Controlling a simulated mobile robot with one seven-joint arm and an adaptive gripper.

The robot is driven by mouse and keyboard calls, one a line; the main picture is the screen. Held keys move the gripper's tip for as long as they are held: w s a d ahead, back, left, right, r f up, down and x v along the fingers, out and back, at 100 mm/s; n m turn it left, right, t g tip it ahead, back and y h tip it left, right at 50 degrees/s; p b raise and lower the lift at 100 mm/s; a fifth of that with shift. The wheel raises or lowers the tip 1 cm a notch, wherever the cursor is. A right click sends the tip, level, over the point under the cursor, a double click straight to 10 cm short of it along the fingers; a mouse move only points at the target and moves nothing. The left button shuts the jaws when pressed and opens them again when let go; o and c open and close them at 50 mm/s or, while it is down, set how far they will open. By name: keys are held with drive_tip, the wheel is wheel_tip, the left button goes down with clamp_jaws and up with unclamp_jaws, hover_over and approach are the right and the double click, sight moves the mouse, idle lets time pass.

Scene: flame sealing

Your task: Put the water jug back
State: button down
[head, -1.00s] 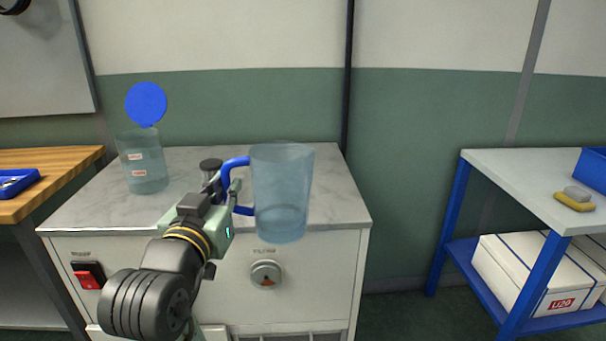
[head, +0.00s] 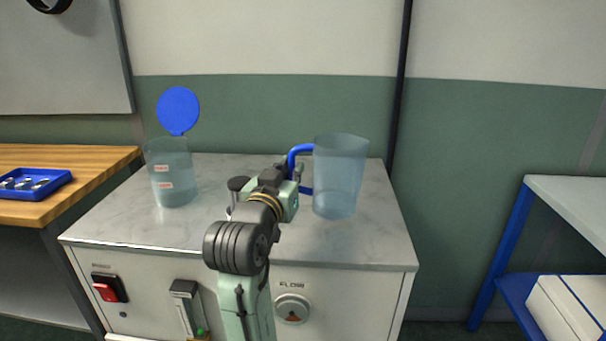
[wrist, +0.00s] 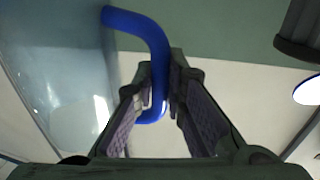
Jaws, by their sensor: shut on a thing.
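The water jug (head: 341,178) is a clear bluish plastic jug with a blue handle (head: 299,150). In the head view it is upright over the right part of the marble-topped cabinet (head: 240,240). I cannot tell whether its base touches the top. My gripper (head: 296,180) is shut on the handle, to the left of the jug. In the wrist view the blue handle (wrist: 158,65) runs between my fingers (wrist: 155,100), and the clear jug wall (wrist: 65,80) fills the left side.
A clear vessel (head: 172,180) with red-and-white labels and a raised round blue lid (head: 178,108) stands at the cabinet's left. A dark knob (head: 238,184) stands left of my gripper. A wooden bench (head: 70,155) with a blue tray (head: 35,184) is at left, a blue-legged table (head: 570,200) at right.

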drive_tip(key=shift+w+d+f+p, duration=0.2)
drive_tip(key=shift+w+f, duration=0.4)
drive_tip(key=shift+w, duration=0.5)
drive_tip(key=shift+w+d+f+p, duration=0.25)
drive_tip(key=shift+w+f, duration=0.3)
drive_tip(key=shift+w, duration=0.55)
drive_tip(key=shift+w+d+f+p, duration=0.2)
drive_tip(key=shift+w+f, duration=0.4)
drive_tip(key=shift+w, duration=0.5)
drive_tip(key=shift+f, duration=0.35)
drive_tip(key=shift+f, duration=0.15)
drive_tip(key=c, duration=1.6)
unclamp_jaws()
drive_tip(key=shift+c, duration=0.2)
drive_tip(key=shift+r, duration=0.25)
drive_tip(key=s, duration=0.4)
drive_tip(key=s+a+b, duration=0.1)
drive_tip(key=s, duration=0.3)
drive_tip(key=s+a+b, duration=0.1)
drive_tip(key=s, duration=0.3)
drive_tip(key=shift+a+f, duration=0.1)
drive_tip(key=shift+a, duration=0.1)
